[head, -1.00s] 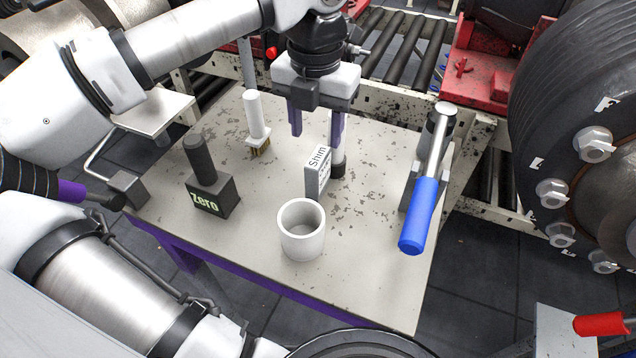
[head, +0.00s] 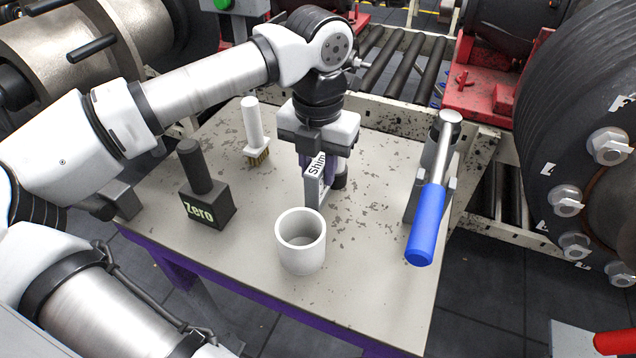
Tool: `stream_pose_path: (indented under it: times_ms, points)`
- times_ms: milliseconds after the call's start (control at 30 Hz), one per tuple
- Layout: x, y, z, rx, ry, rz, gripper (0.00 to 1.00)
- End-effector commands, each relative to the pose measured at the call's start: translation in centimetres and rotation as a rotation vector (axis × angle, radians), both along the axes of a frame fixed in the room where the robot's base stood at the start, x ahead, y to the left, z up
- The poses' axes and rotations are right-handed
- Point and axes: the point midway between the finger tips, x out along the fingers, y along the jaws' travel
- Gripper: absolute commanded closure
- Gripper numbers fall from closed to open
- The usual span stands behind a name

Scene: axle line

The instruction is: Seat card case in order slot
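A small grey-and-white upright box marked "Shim" (head: 316,186) stands on the table behind the white cup; it is the only case-like thing I see. My gripper (head: 317,168) points straight down over it. Its purple fingers are close in on the upper part of the box, one at each side, and look shut on it. The box's foot appears to be on the tabletop. The fingertips are partly hidden by the box. I cannot make out an order slot in this view.
On the table (head: 372,250) a white cup (head: 300,242) stands just in front of the box. A black "Zero" block (head: 207,200) and a white-handled brush (head: 253,130) are left. A blue-handled tool (head: 427,220) in a holder is right. A dark cylinder is close behind the box.

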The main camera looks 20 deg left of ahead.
Motion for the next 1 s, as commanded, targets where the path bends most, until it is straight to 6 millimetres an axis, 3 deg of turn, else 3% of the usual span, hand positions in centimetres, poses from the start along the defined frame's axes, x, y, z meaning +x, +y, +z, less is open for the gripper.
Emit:
stream_pose_path:
  times_ms: [33, 200, 567, 767, 1000]
  points:
    - [0.0, 0.0, 0.0, 0.000, 0.000, 0.000, 0.80]
    - [0.0, 0.0, 0.0, 0.000, 0.000, 0.000, 1.00]
    - [0.0, 0.0, 0.9, 0.000, 0.000, 0.000, 1.00]
    - [0.0, 0.0, 3.8, 0.001, -0.002, 0.000, 1.00]
    - [0.0, 0.0, 9.8, 0.001, -0.002, 0.001, 1.00]
